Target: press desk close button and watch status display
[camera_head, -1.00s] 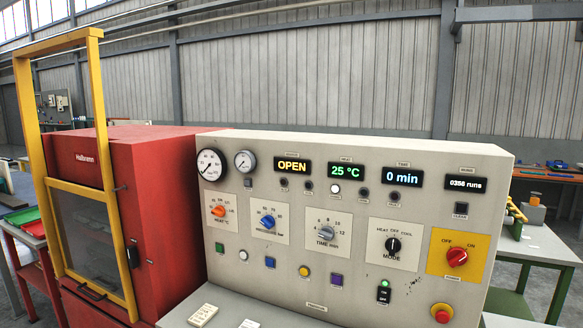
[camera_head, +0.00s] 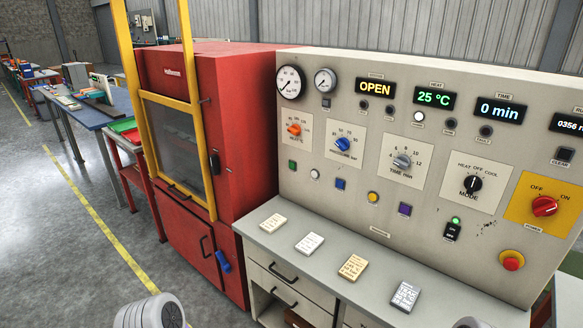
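The grey control panel (camera_head: 330,205) stands upright on a desk (camera_head: 262,242). Its status display (camera_head: 376,88) reads OPEN in yellow. Small buttons line the panel's lower part: green (camera_head: 292,165), white (camera_head: 314,174), blue (camera_head: 340,184), yellow (camera_head: 373,198) and purple (camera_head: 404,209). Their labels are too small to read, so I cannot tell which one is close. Neither gripper shows; only rounded grey parts of mine appear at the bottom edge.
The red press (camera_head: 235,130) stands left of the panel, with its yellow-framed guard (camera_head: 128,75) and a window. A red emergency knob (camera_head: 512,262) and a red power dial (camera_head: 544,206) sit at right. The desk's front strip and floor are clear.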

